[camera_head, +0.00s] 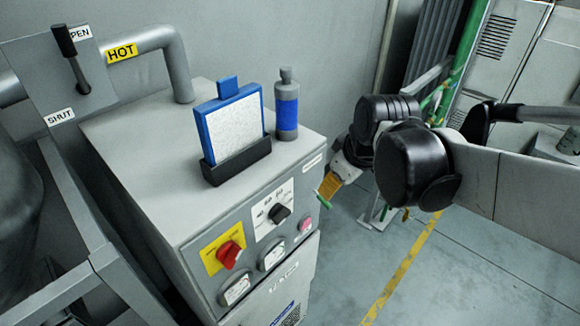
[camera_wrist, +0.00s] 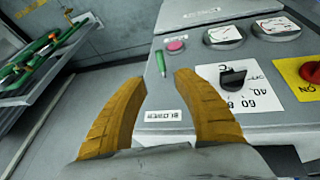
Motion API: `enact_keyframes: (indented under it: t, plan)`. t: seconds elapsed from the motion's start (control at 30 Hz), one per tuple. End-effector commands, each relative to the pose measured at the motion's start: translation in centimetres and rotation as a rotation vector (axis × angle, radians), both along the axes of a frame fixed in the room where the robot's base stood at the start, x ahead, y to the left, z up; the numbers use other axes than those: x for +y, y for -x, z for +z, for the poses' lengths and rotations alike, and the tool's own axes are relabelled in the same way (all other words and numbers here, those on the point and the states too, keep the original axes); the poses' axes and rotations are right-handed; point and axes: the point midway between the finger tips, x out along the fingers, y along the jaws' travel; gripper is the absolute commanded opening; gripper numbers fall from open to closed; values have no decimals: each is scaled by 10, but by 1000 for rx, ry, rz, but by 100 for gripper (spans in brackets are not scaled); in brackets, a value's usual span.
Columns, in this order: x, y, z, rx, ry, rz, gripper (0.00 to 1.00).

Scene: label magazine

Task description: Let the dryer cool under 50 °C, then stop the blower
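The dryer (camera_head: 150,150) is a grey cabinet with a sloping front panel. The panel carries a black knob (camera_head: 280,213) on a 40/60/80 scale, a red switch (camera_head: 229,254) on a yellow plate, two round gauges (camera_head: 272,255) and a pink button (camera_head: 306,226). The gauge readings are too small to read. Contact cannot be told.
A blue-framed white filter (camera_head: 235,122) in a black holder and a grey bottle with a blue band (camera_head: 287,108) stand on the dryer. A hot pipe (camera_head: 150,40) and an open/shut handle (camera_head: 72,58), near the open label, are at the upper left. Open floor lies right.

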Motion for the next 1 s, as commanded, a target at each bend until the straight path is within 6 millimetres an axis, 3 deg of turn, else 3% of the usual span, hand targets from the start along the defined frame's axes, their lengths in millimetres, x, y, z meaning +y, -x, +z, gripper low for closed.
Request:
enact_keyframes:
  t: [0.17,0.6,1.0]
  plan:
    - [7,-8,-14,3,6,22,36]
    - [20,-38,-88,2,6,20,36]
    - [22,-44,-99,2,5,19,36]
